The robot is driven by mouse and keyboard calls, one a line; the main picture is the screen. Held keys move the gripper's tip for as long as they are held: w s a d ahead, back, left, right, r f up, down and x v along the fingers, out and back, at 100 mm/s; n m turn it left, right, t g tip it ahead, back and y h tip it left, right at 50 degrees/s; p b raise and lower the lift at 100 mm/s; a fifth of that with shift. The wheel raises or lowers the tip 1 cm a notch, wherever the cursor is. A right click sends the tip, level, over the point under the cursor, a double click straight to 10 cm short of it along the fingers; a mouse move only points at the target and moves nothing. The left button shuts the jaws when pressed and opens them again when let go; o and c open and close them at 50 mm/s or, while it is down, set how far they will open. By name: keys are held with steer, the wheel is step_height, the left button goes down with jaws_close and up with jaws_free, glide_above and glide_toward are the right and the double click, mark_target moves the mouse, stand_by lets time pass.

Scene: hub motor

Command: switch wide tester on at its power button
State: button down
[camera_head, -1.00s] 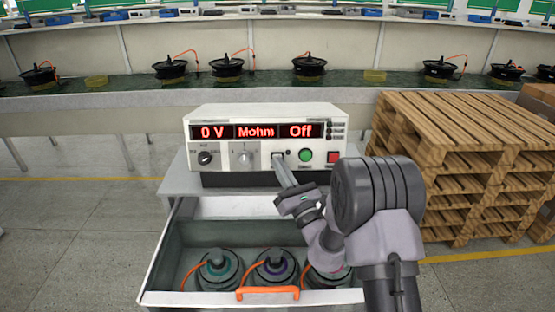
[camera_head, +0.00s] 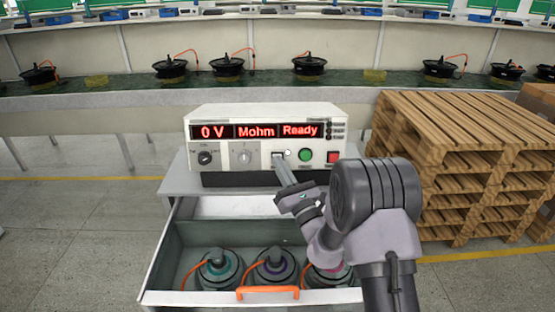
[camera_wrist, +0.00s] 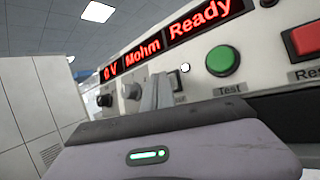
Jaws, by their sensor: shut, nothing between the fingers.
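The wide tester (camera_head: 225,112) is a white box on a grey cabinet. Its red display reads "0 V", "Mohm" and "Ready" in both views. My gripper (camera_head: 278,160) is shut and empty, with its fingertips at the lower front panel, left of the green Test button (camera_head: 305,155). In the wrist view the closed fingers (camera_wrist: 157,92) reach the panel and hide the power button area behind them. I cannot tell whether they still touch it. A small white lit spot (camera_wrist: 185,68) shows just right of the fingers.
A red button (camera_head: 333,157) and two knobs, one of them black (camera_head: 205,158), are on the same panel. Stacked wooden pallets (camera_head: 470,130) stand to the right.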

steer(key=shift+s, duration=0.15)
steer(key=shift+s+r, duration=0.2)
steer(key=shift+s, duration=0.5)
steer(key=shift+s+r+b, duration=0.2)
steer(key=shift+s+b, duration=0.15)
steer(key=shift+s, duration=0.45)
steer(key=shift+s+r+b, duration=0.2)
steer(key=shift+s+b, duration=0.1)
steer(key=shift+s, duration=0.5)
steer(key=shift+s+r+b, duration=0.2)
steer(key=shift+s+b, duration=0.15)
steer(key=shift+s, duration=0.45)
steer(key=shift+s, duration=0.1)
steer(key=s+r+b, duration=0.1)
steer(key=s+b, duration=0.1)
steer(key=s, duration=0.4)
steer(key=shift+s+r, duration=0.3)
steer(key=shift+r, duration=0.05)
steer(key=shift+a, duration=0.1)
